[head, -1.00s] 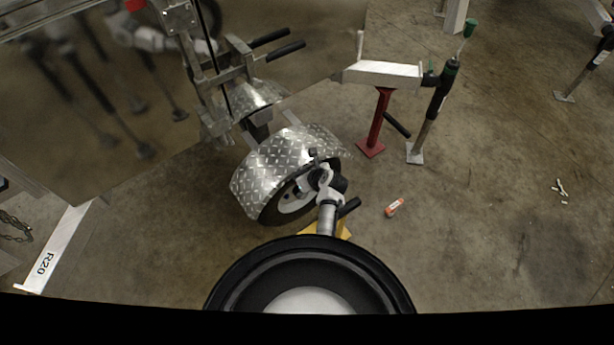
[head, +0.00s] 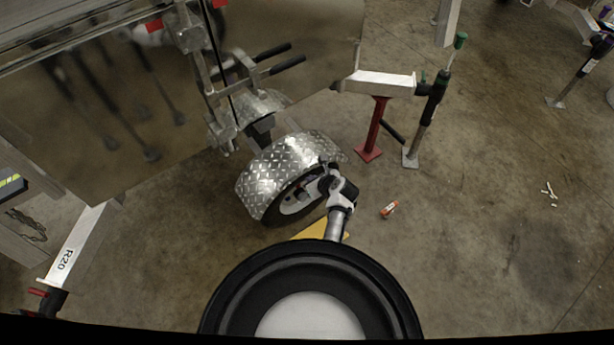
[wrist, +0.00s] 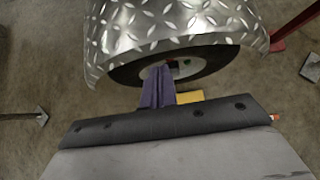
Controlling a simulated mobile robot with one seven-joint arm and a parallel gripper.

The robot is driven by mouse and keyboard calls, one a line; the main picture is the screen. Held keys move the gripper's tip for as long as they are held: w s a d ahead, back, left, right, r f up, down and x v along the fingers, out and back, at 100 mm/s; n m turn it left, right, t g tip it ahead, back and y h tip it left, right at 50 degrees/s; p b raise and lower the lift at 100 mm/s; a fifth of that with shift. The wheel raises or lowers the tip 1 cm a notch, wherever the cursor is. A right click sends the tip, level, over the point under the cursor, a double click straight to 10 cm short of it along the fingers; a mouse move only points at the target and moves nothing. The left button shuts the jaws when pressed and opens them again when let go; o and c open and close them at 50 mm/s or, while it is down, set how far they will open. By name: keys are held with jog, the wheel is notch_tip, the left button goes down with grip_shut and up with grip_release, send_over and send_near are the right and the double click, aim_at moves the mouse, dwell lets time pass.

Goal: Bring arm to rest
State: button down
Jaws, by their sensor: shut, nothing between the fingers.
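My arm (head: 338,212) reaches forward from my base, bent low beside the trailer wheel (head: 290,200). In the wrist view, my gripper (wrist: 158,72) shows as purple-grey fingers held together, with nothing seen between them. The fingertips overlap the lower part of the wheel (wrist: 130,72) in that view; I cannot tell whether they touch it. In the head view the gripper is mostly hidden behind the wrist. The diamond-plate fender (head: 280,165) arches over the wheel, and it fills the top of the wrist view (wrist: 180,25).
A yellow block (head: 308,230) lies on the floor by the wheel. An orange tube (head: 389,209) lies to the right. A red stand (head: 372,130) and a jack leg (head: 428,120) stand beyond. The shiny trailer side (head: 110,110) fills the left. Floor at right is mostly open.

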jog(key=shift+p+v, duration=0.55)
jog(key=shift+v, duration=0.65)
jog(key=shift+d+f, duration=0.1)
jog(key=shift+f, duration=0.05)
